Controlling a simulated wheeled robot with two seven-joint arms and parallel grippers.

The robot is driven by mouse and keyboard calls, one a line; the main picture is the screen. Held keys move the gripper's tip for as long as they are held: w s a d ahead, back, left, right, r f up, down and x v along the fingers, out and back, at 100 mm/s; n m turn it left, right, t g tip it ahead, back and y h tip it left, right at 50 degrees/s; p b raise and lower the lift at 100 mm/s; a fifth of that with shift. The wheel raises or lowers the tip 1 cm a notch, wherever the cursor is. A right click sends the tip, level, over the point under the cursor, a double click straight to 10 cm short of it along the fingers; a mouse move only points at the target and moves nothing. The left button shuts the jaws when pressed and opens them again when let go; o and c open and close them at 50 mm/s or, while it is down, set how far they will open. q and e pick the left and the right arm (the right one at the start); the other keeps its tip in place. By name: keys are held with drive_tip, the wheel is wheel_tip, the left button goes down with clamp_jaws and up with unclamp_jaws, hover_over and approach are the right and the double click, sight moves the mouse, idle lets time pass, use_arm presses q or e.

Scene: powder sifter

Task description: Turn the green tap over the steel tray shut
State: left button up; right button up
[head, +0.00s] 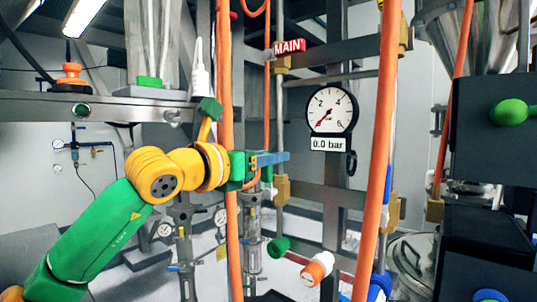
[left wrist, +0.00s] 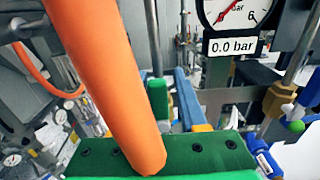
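In the head view a green knob (head: 278,247) sits low in the middle beside the pipes. A larger green rounded handle (head: 512,112) sits on a dark box at the right. I cannot tell from the frames which is the task's tap, and I cannot make out the steel tray clearly. My left gripper (head: 272,158) is level, its blue fingers pointing right, above and apart from the low green knob. In the left wrist view my left gripper (left wrist: 163,80) appears open with nothing visible held. An orange hose hides part of its left side. My right gripper is out of view.
The orange hose (head: 225,80) runs close to my left gripper and also crosses the left wrist view (left wrist: 100,80). Another orange hose (head: 378,150) hangs further right. A pressure gauge (head: 331,108) reads 0.0 bar. An orange knob (head: 317,266) sits below it.

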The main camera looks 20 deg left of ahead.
use_arm(q)
drive_tip(key=shift+a, duration=0.2)
clamp_jaws()
idle(1.0)
